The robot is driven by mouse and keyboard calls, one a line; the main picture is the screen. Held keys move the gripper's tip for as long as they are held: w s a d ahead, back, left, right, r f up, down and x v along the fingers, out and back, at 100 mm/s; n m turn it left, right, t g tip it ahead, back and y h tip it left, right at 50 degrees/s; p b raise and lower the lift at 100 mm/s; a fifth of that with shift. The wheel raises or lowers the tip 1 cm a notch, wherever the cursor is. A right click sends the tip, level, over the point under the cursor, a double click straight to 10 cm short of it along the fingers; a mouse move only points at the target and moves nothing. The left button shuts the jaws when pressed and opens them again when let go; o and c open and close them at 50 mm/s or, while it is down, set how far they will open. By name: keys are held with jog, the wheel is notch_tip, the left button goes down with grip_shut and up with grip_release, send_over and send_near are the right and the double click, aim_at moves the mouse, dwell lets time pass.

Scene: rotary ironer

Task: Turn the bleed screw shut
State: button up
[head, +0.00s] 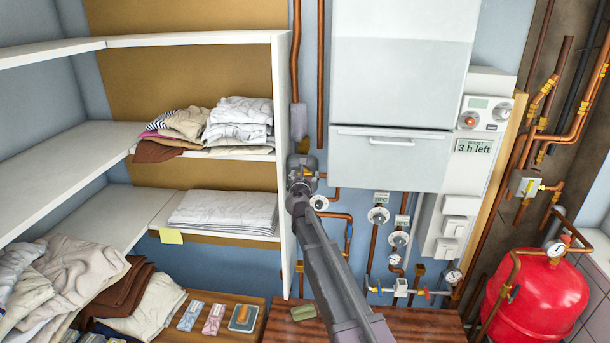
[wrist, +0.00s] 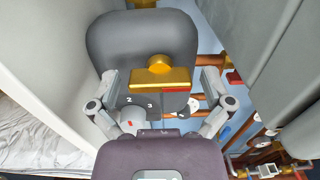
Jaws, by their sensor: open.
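A dark grey rounded body (wrist: 120,40), which looks like a pump, fills the upper middle of the wrist view. On it sits a brass piece: a wide flat bar with a round knob, apparently the bleed screw (wrist: 160,64). A red mark shows under the bar's right side, and small numbers lie lower left. My gripper (wrist: 160,78) is open, one finger on each side of the brass bar, with a visible gap at both. In the head view my gripper (head: 301,188) is at the grey pump (head: 302,163) on the pipe; the screw is hidden there.
A white shelf side panel (head: 284,140) stands close left of my gripper. A white boiler cabinet (head: 400,90) is close on the right. Copper pipes with gauges (head: 378,215) run below it. A red tank (head: 540,295) stands far right.

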jog(key=c, duration=1)
jog(key=shift+c, duration=0.2)
jog(key=shift+n, duration=0.4)
jog(key=n, duration=0.8)
jog(key=shift+n, duration=0.4)
jog(key=n, duration=0.4)
jog(key=shift+n, duration=2.2)
